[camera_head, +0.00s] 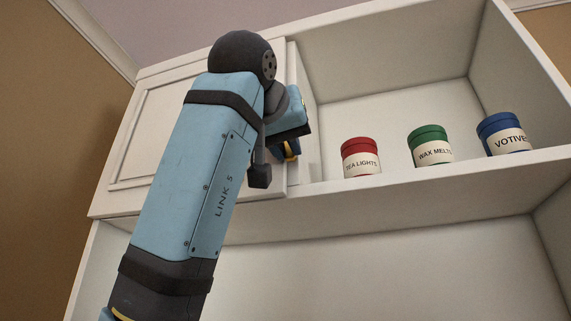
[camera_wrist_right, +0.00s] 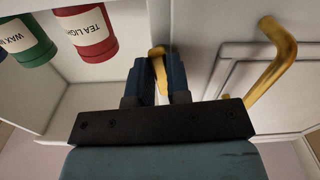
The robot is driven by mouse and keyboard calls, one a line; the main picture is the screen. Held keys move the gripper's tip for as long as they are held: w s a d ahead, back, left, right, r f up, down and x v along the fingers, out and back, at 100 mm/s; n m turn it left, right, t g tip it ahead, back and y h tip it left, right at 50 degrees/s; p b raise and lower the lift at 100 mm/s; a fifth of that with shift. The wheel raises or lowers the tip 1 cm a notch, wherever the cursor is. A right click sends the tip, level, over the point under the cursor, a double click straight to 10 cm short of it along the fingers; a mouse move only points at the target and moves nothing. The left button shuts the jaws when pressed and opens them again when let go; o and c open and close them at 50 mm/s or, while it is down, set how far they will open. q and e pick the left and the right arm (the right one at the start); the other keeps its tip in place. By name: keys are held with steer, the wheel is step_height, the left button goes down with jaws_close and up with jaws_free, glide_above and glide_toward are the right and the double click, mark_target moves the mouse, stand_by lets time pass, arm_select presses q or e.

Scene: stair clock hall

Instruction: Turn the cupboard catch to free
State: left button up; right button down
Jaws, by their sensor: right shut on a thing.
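The white cupboard door (camera_head: 153,112) is on the left in the head view, with its panel flat in line with the front. My right gripper (camera_head: 289,151) is at the door's right edge, largely hidden behind my wrist. In the right wrist view my right gripper (camera_wrist_right: 159,72) has its two blue fingers shut on the brass catch (camera_wrist_right: 158,52). Only part of the catch shows between the fingers, so I cannot tell which way it is turned. My left gripper is in neither view.
A brass bar handle (camera_wrist_right: 277,62) stands out from the door close to my right gripper. The open shelf (camera_head: 405,188) on the right holds a red tin (camera_head: 360,158), a green tin (camera_head: 430,145) and a blue tin (camera_head: 502,134). The space below is empty.

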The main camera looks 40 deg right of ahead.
steer(key=shift+m, duration=0.9)
steer(key=c, duration=1.1)
jaws_free()
steer(key=b+v, duration=0.3)
steer(key=v, duration=1.1)
steer(key=shift+d, duration=0.1)
